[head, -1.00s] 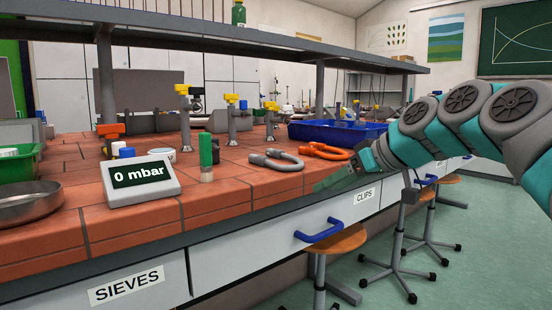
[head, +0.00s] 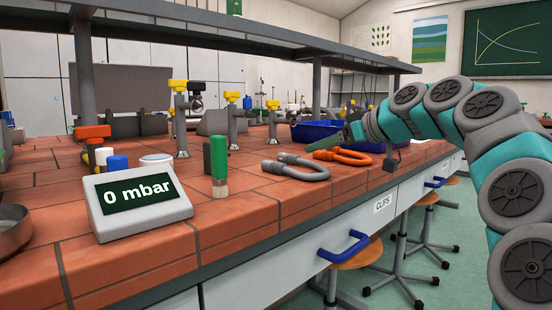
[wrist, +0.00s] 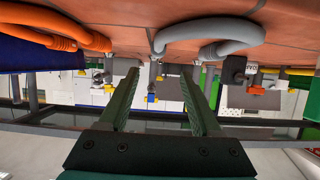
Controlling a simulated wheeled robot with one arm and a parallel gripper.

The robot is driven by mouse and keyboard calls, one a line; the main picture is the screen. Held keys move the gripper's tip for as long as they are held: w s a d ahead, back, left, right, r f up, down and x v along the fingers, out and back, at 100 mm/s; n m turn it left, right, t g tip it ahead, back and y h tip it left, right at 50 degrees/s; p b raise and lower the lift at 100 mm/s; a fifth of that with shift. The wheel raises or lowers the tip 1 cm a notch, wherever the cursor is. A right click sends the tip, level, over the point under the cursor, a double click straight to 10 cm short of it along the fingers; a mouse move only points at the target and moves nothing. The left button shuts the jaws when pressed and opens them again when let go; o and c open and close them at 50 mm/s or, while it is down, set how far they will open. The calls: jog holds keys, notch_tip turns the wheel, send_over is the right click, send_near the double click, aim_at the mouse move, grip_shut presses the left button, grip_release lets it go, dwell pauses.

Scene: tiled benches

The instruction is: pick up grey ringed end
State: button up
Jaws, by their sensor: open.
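A grey hose (head: 318,175) lies in a U on the red tiled bench, its two ends facing left. The far end (head: 287,158) looks ringed; the near end (head: 272,166) is beside it. The grey hose (wrist: 228,46) also shows at the top of the upside-down wrist view. My gripper (head: 318,147) is above the bench, just beyond the grey hose and near the orange hose (head: 350,157). In the wrist view my gripper (wrist: 160,78) has its dark fingers spread with nothing between them; the grey hose is apart from them.
A green-capped bottle (head: 219,165) and a pressure display (head: 138,202) stand left of the hoses. A blue tray (head: 313,132) is behind my gripper. Metal taps (head: 181,118) stand further back, under a raised shelf (head: 240,35). Bare tiles lie in front of the grey hose.

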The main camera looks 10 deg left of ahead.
aim_at(298, 158)
jog(key=x, duration=0.2)
jog(key=shift+w+a, duration=0.3)
jog(key=x, duration=0.2)
jog(key=f+x, duration=0.1)
jog(key=x, duration=0.2)
jog(key=shift+w+f, duration=0.1)
jog(key=shift+w, duration=0.05)
grip_shut()
